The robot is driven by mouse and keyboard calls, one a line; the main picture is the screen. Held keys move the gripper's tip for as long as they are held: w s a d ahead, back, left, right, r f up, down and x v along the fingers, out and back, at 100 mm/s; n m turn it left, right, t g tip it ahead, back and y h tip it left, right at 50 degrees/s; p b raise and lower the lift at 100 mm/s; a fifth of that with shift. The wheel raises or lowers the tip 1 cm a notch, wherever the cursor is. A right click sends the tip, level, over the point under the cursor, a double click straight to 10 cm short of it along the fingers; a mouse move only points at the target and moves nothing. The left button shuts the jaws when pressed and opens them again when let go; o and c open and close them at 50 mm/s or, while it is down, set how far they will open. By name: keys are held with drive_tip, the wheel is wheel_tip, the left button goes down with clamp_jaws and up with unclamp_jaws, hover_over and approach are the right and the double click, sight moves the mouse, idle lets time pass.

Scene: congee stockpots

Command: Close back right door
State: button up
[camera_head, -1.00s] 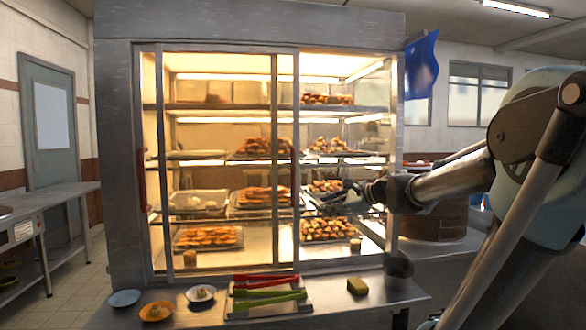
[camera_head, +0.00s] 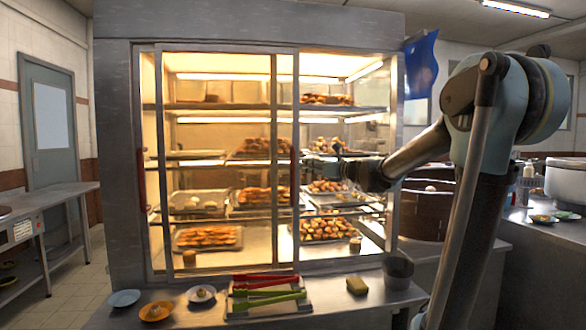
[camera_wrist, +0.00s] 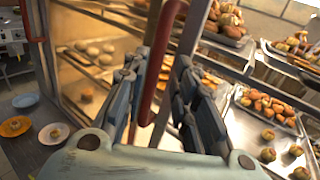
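The glass display cabinet (camera_head: 250,27) has sliding doors in metal frames. Its right half stands open, and the door panels overlap on the left half. A red upright handle (camera_head: 294,180) is at the frame near the cabinet's middle. In the wrist view this red handle (camera_wrist: 156,62) runs between my two fingers. My gripper (camera_head: 310,163) is at the open right half, just right of the handle. In the wrist view my gripper (camera_wrist: 160,80) is open, a finger on each side of the handle; contact cannot be told.
Shelves inside hold trays of buns and pastries (camera_head: 325,229). On the front counter are red and green tongs (camera_head: 265,292) on a tray, small plates (camera_head: 124,298), a sponge (camera_head: 357,286) and a dark cup (camera_head: 398,272). A brown steamer (camera_head: 425,208) stands at right.

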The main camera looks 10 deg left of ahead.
drive_tip(key=x, duration=1)
drive_tip(key=shift+w+a, duration=0.15)
clamp_jaws()
